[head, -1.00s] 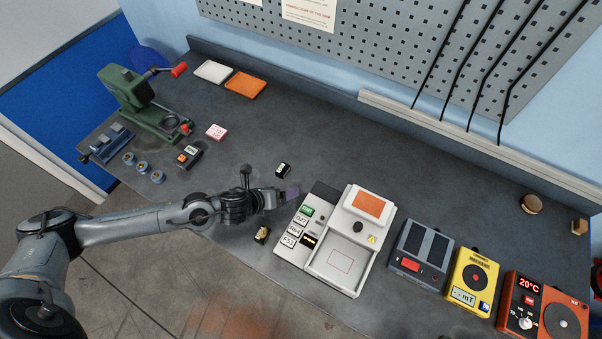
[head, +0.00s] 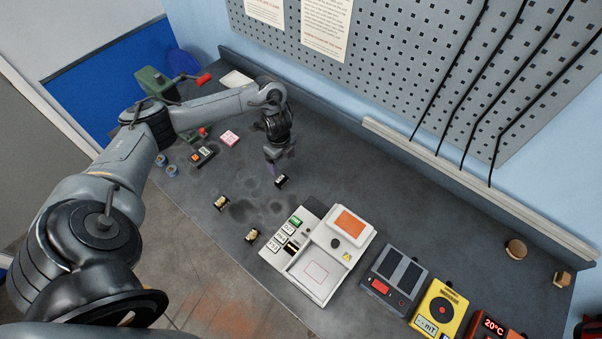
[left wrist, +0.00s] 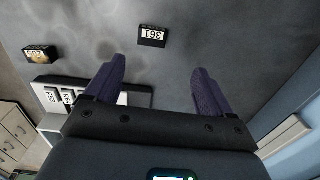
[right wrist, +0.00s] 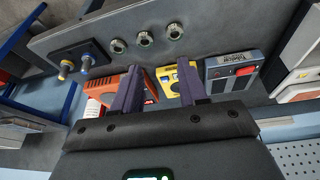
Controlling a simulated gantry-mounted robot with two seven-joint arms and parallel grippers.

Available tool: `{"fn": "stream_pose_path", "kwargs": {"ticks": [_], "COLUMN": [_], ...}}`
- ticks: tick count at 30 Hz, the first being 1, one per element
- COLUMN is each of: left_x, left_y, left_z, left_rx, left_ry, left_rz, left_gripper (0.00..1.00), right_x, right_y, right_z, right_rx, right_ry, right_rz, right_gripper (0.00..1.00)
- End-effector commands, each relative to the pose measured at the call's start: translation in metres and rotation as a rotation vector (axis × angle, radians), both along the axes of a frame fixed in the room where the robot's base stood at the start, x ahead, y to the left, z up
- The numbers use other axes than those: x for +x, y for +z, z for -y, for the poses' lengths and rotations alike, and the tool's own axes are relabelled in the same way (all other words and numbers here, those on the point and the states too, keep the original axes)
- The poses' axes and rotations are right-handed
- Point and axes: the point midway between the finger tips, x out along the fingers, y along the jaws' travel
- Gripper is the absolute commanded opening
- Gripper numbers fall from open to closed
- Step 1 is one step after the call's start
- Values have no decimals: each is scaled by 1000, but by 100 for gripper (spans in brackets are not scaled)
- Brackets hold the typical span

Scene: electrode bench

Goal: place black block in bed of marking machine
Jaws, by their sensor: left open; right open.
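The black block (head: 281,181) lies on the dark bench left of the marking machine (head: 353,223). In the left wrist view the black block (left wrist: 152,37) shows a white label reading 361, upside down. My left gripper (head: 277,163) points down just behind the block, open and empty. In its wrist view the fingers (left wrist: 157,88) are wide apart, with the block beyond the tips and apart from them. My right gripper (right wrist: 160,88) is open and empty, outside the head view.
Two gold-topped blocks (head: 221,203) (head: 253,235) lie near the front edge. White label tiles (head: 287,238) line the machine's left side. A grey box (head: 390,280) and a yellow meter (head: 437,308) stand to its right. The bench behind the machine is clear.

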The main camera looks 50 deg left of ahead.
Motion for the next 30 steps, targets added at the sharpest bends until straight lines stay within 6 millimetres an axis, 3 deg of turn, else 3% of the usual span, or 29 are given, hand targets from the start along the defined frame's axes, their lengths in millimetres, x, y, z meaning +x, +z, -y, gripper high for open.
{"fn": "stream_pose_path", "kwargs": {"ticks": [11, 20, 30], "left_x": [-5, -5, -7], "left_y": [-41, -59, -99], "left_z": [-3, -2, 0], "left_rx": [-11, -9, -10], "left_ry": [16, 14, 14], "left_rz": [-28, -27, -26], "left_gripper": [83, 83, 83], "right_x": [-11, -9, -7], "right_y": [-16, -13, -10], "right_z": [1, 1, 0], "right_rx": [-5, -4, 1], "right_ry": [3, 3, 0], "right_rz": [-29, -24, -19], "right_gripper": [43, 43, 43]}}
